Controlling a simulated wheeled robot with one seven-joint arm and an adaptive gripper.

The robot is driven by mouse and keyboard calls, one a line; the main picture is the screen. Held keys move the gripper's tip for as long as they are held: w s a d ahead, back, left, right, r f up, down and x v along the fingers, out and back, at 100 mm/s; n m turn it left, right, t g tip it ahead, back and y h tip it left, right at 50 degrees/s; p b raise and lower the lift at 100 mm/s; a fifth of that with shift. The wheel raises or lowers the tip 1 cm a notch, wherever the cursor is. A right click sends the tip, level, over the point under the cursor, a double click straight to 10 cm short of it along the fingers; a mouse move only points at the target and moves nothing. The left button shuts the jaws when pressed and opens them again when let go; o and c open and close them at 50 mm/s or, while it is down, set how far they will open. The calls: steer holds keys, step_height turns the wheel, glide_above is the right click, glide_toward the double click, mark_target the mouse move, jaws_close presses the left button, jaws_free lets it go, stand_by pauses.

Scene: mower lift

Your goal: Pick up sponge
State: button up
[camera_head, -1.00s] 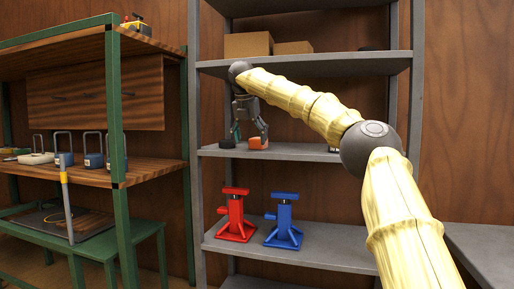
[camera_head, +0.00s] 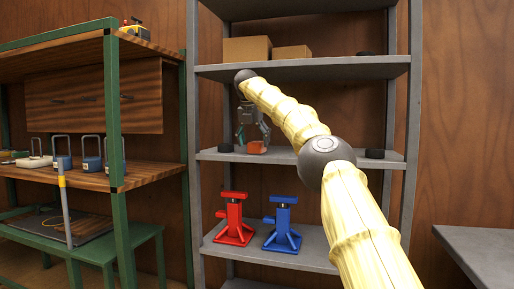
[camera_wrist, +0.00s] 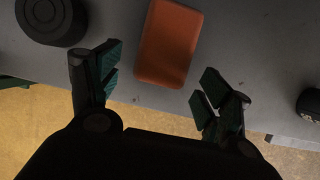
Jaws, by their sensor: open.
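The sponge is an orange block (camera_wrist: 169,43) lying flat on the grey middle shelf near its front edge. In the head view the orange sponge (camera_head: 256,147) sits just below my gripper (camera_head: 252,137). In the wrist view my gripper (camera_wrist: 157,88) is open, with its green-padded fingers apart. The sponge lies ahead of the fingertips, roughly between them, and its near end reaches about level with the tips. Nothing is held. I cannot tell the exact height of the fingers over the shelf.
A round black object (camera_wrist: 50,18) lies left of the sponge, close to the left finger. Another dark object (camera_wrist: 310,104) is at the right. Red (camera_head: 234,219) and blue (camera_head: 283,224) jacks stand on the shelf below. Boxes (camera_head: 247,49) stand on the shelf above.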

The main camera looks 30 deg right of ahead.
steer(key=shift+w+d+r+p, duration=0.2)
steer(key=shift+w+d+p, duration=0.35)
steer(key=shift+p, duration=0.1)
steer(key=shift+w+d+f+p, duration=0.1)
steer(key=shift+w+d+p, duration=0.4)
steer(key=shift+d+p, duration=0.3)
steer(key=shift+f+b, duration=0.4)
steer(key=shift+f, duration=0.2)
steer(key=shift+w+d+f, duration=0.1)
steer(key=shift+w+f, duration=0.05)
steer(key=shift+f, duration=0.05)
steer(key=shift+r, duration=0.1)
steer(key=shift+c, duration=0.2)
steer(key=c, duration=1)
